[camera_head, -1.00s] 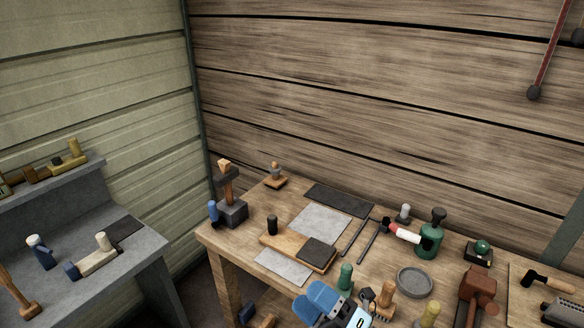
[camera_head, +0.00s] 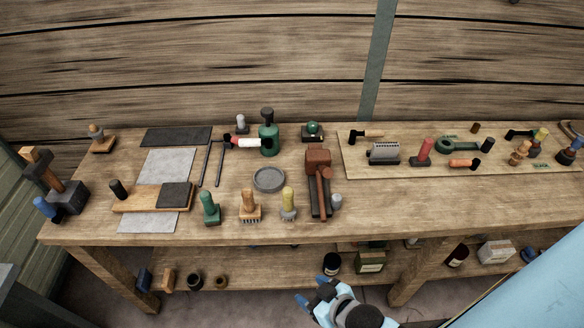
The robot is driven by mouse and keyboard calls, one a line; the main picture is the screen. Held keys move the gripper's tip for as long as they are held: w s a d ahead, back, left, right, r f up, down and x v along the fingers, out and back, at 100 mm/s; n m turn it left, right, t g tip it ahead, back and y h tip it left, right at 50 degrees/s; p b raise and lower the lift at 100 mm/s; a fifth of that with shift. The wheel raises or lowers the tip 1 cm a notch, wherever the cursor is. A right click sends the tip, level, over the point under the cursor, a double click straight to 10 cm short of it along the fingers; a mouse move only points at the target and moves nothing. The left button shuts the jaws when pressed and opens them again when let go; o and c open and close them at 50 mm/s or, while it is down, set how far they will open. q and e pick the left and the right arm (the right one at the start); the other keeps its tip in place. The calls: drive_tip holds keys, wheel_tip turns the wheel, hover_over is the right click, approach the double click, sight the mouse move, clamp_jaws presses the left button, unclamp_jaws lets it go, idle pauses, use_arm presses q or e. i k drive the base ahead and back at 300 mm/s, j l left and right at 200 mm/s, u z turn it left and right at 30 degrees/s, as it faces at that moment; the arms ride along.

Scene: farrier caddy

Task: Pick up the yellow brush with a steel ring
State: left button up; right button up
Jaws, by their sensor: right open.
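The yellow brush (camera_head: 288,202) stands upright near the front edge of the wooden workbench (camera_head: 400,207). It has a yellow handle, with a grey ring and head below. An orange-tan brush (camera_head: 250,207) stands just left of it and a small grey piece (camera_head: 337,201) to its right. My right gripper (camera_head: 311,292) is at the bottom middle of the view, in front of the bench and apart from the brush. It is open, with blue fingertips, and looks empty. My left gripper is not in view.
A green-handled brush (camera_head: 209,208) stands further left. A red-brown hammer (camera_head: 320,177) lies to the right, and a grey round dish (camera_head: 268,179) sits behind. A lighter board (camera_head: 400,163) holds several tools. The front right of the bench top is clear.

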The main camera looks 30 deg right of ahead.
sight(288, 210)
drive_tip(key=z, duration=0.8)
